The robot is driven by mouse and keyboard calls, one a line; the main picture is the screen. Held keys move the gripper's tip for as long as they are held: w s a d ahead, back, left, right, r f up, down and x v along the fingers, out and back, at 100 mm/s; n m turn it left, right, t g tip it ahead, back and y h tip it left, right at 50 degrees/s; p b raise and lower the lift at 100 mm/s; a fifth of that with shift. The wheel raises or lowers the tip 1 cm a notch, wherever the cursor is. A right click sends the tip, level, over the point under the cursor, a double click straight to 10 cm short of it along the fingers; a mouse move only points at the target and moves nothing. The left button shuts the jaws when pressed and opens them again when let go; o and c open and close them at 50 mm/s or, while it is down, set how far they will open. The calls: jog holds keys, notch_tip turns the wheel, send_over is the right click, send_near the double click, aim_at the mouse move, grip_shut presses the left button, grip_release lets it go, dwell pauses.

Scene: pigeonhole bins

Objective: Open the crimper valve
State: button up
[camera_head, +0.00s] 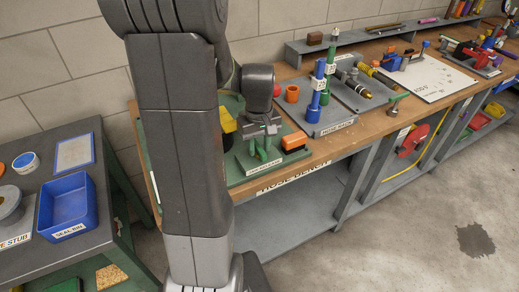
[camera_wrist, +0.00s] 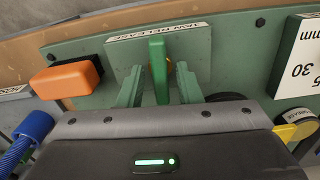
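A green upright lever (camera_wrist: 158,72) stands on a green panel in the wrist view, beside a white label (camera_wrist: 170,30) that seems to end in "RELEASE". My gripper (camera_wrist: 160,85) is open, with one finger on each side of the lever and a visible gap on both sides. In the head view my gripper (camera_head: 262,140) points down over the green panel (camera_head: 238,178), and green shows below it. An orange block on a black base (camera_wrist: 68,78) lies left of the lever; it also shows in the head view (camera_head: 294,141). No label naming the crimper valve is readable.
A yellow part (camera_wrist: 296,132) and a white number plate (camera_wrist: 300,55) are at the right in the wrist view. In the head view, blue and green upright parts (camera_head: 316,95) stand right of my gripper. A blue bin (camera_head: 68,207) is on the left table.

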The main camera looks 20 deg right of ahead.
jog(key=shift+o, duration=0.4)
notch_tip(320, 180, up, 6)
jog(key=p, duration=0.5)
notch_tip(320, 180, up, 14)
jog(key=shift+b, duration=0.3)
jog(key=shift+f, duration=0.15)
send_over(259, 147)
notch_tip(259, 147, down, 15)
jog(key=shift+f+b, duration=0.2)
jog(key=shift+b, duration=0.25)
jog(key=shift+f+b, duration=0.45)
jog(key=shift+f, duration=0.15)
jog(key=shift+r, duration=0.1)
